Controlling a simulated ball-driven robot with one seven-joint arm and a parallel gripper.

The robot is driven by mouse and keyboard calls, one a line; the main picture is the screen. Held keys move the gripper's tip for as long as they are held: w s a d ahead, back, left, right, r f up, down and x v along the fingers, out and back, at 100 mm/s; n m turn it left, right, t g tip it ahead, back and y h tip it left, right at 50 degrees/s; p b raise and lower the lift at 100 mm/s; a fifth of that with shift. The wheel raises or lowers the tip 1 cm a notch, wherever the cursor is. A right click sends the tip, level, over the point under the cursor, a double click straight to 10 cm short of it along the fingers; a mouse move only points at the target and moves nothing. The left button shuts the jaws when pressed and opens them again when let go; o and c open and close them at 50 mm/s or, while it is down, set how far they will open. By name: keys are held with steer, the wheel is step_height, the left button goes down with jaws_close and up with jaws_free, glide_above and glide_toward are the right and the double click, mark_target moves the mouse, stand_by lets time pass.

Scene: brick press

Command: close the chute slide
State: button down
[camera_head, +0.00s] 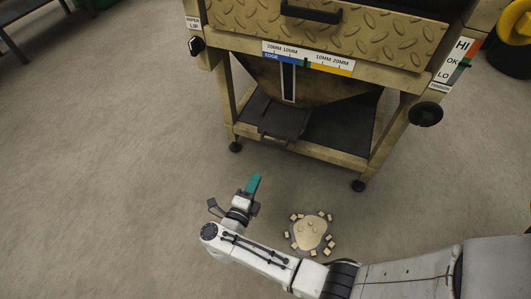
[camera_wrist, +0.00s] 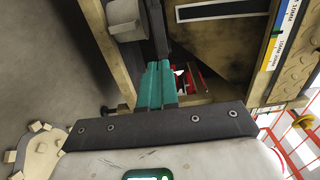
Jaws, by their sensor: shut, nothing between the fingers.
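The brick press (camera_head: 340,35) stands ahead, with a tapered metal chute (camera_head: 325,90) under its drawer-like front panel. A dark flat plate (camera_head: 284,121), which looks like the chute slide, juts forward below the chute over the dark lower shelf (camera_head: 335,135). I cannot tell exactly how far the plate is out. My gripper (camera_head: 256,178), with teal fingers, is shut and empty, in front of and below the plate, apart from it in the head view. In the wrist view, the teal fingers (camera_wrist: 158,72) point towards the dark parts under the press; contact there cannot be told.
The press frame has tan legs on dark feet (camera_head: 358,185), a black knob (camera_head: 426,114) at the right and a smaller one (camera_head: 196,45) at the left. A coloured scale label (camera_head: 305,60) runs across the front.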

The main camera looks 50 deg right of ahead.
steer(key=b, duration=0.3)
glide_toward(279, 128)
steer(key=shift+a+f, duration=0.1)
steer(key=shift+f, duration=0.15)
steer(key=b+x, duration=0.3)
steer(key=x, duration=0.8)
steer(key=shift+f, duration=0.15)
steer(key=shift+a, duration=0.2)
steer(key=shift+s, duration=0.1)
steer(key=shift+a, duration=0.1)
